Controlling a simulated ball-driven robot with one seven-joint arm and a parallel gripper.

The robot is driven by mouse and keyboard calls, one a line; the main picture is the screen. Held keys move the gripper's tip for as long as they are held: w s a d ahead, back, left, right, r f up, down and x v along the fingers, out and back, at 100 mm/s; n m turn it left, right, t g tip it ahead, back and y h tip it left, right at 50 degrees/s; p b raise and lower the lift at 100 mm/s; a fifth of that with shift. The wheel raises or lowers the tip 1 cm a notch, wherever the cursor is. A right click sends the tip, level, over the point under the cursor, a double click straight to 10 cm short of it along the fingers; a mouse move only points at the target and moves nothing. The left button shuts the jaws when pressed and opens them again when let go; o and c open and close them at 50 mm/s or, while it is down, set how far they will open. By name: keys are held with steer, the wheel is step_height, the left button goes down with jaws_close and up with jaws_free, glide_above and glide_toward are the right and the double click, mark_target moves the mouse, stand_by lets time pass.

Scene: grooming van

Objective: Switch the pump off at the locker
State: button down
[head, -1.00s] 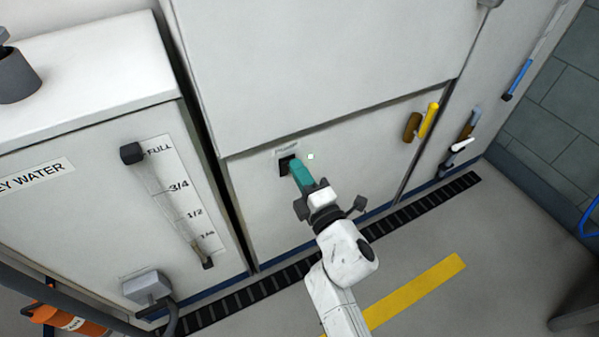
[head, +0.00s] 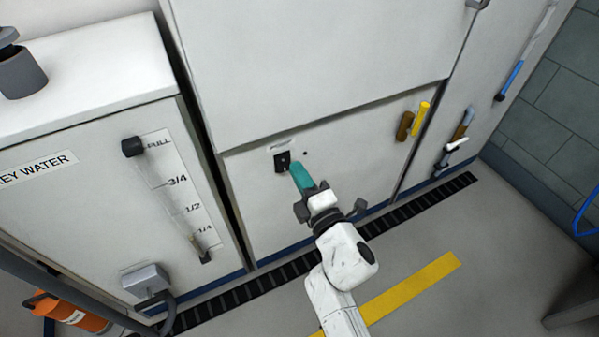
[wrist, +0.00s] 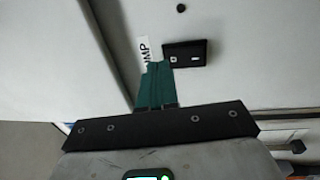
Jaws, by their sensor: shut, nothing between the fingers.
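The pump switch (head: 282,162) is a small black plate on the white locker front (head: 345,165), under a small label (head: 280,146). In the wrist view the switch (wrist: 190,55) shows pale marks, and the label (wrist: 145,52) reads "UMP", partly covered by my fingers. A small round lamp (head: 305,153) beside the switch is dark; it also looks dark in the wrist view (wrist: 181,8). My gripper (head: 295,165) has teal fingers, shut and empty, with their tips at the switch's edge. I cannot tell whether they touch it. In the wrist view the fingers (wrist: 156,66) overlap the plate's corner.
A grey-water tank (head: 90,190) with a level gauge stands left of the locker. Yellow and brown handles (head: 421,118) hang at the locker's right. A dark floor grate (head: 405,215) runs along its foot. The floor around the yellow stripe (head: 415,290) is clear.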

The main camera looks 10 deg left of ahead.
steer(key=r+p+v, duration=0.2)
steer(key=p+v, duration=0.2)
steer(key=v, duration=0.6)
steer(key=shift+s+d+r, duration=0.2)
steer(key=shift+s, duration=0.05)
steer(key=s+d+f+m+g+h, duration=0.2)
steer(key=d+f+m+h, duration=0.2)
steer(key=d+m+h, duration=0.55)
steer(key=s+d+f+m+g+h, duration=0.3)
steer(key=d+m, duration=0.4)
steer(key=d, duration=0.7)
steer(key=s+d+f+m+g+y, duration=0.1)
steer(key=s+f+m+g, duration=0.15)
steer(key=s, duration=0.45)
steer(key=s+d+f+m+g, duration=0.1)
steer(key=s+m+g, duration=0.25)
steer(key=s, duration=0.45)
steer(key=s+d+f+m+g+y, duration=0.1)
steer(key=s+d+f+m+g, duration=0.2)
steer(key=s, duration=0.4)
step_height(320, 180, up, 25)
steer(key=a+g+p, duration=0.1)
steer(key=p, duration=2.3)
